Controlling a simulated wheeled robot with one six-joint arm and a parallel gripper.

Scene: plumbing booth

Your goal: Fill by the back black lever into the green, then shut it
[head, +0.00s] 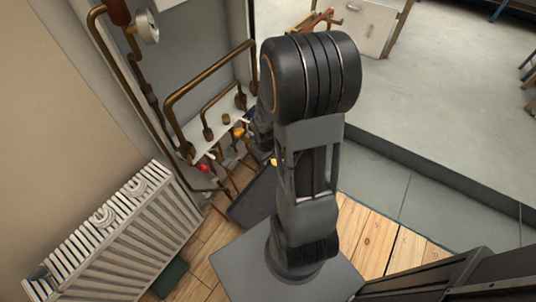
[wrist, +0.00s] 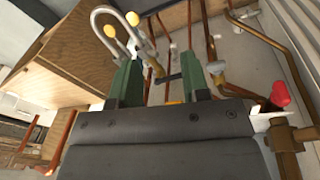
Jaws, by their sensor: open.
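In the wrist view my gripper (wrist: 162,64) is open, its two green-grey fingers apart in front of copper pipes. A small dark bar (wrist: 172,77) shows between the fingers; I cannot tell whether it is the black lever or whether it is touched. In the head view my arm hides the gripper and part of the valve row. A dark green object (head: 171,279) sits on the floor beside the radiator, partly cut off from sight; I cannot tell if it is the green container. No water is seen.
A red valve handle (head: 203,167) also shows in the wrist view (wrist: 280,94). A yellow handle (head: 238,132) sits by the copper pipes (head: 200,80). A white radiator (head: 115,240) stands left.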

